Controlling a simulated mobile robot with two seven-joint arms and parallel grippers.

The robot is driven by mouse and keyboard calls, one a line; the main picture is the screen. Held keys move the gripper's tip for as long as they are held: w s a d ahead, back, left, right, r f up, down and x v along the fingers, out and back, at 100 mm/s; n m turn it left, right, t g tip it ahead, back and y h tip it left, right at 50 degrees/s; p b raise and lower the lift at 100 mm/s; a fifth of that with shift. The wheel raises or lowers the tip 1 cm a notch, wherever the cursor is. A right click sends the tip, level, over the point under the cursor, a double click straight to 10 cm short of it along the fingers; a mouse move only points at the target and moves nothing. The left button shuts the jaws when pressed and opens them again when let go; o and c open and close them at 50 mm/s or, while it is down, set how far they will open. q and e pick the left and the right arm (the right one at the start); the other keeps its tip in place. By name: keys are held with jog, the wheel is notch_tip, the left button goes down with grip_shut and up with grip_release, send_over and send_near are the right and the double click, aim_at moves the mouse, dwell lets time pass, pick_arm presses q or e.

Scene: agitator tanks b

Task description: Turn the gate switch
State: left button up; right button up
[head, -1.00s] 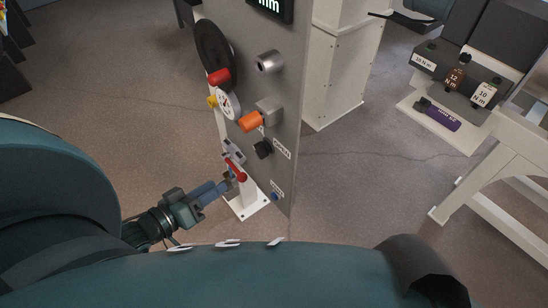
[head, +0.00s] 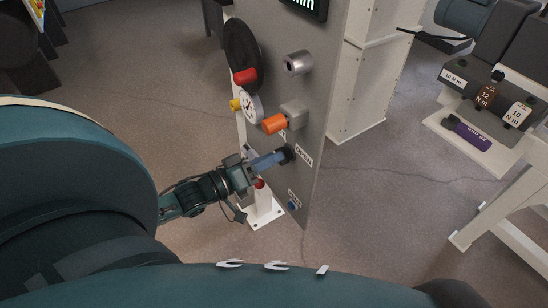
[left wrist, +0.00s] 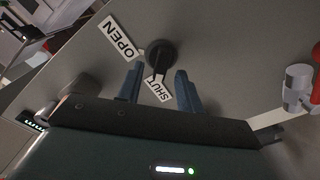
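The gate switch is a black round knob (left wrist: 160,54) on a grey panel (head: 325,100). In the left wrist view, an OPEN label (left wrist: 120,38) is at its upper left and a SHUT label (left wrist: 158,90) below it. My left gripper (left wrist: 158,72) is open, its two blue fingers apart, with the knob just beyond and between the tips. In the head view, my left gripper (head: 283,158) points at the knob (head: 288,154) and partly hides it. I cannot tell whether the fingers touch it. My right gripper is not in view.
An orange handle (head: 274,124), a silver cylinder (head: 298,63), a white dial (head: 252,107) and a red knob (head: 245,76) stick out above my left gripper. A blue button (head: 292,205) is below. A white bench (head: 505,190) stands at the right; floor between is clear.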

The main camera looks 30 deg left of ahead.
pick_arm(q)
jog(key=shift+x, duration=0.85)
grip_shut()
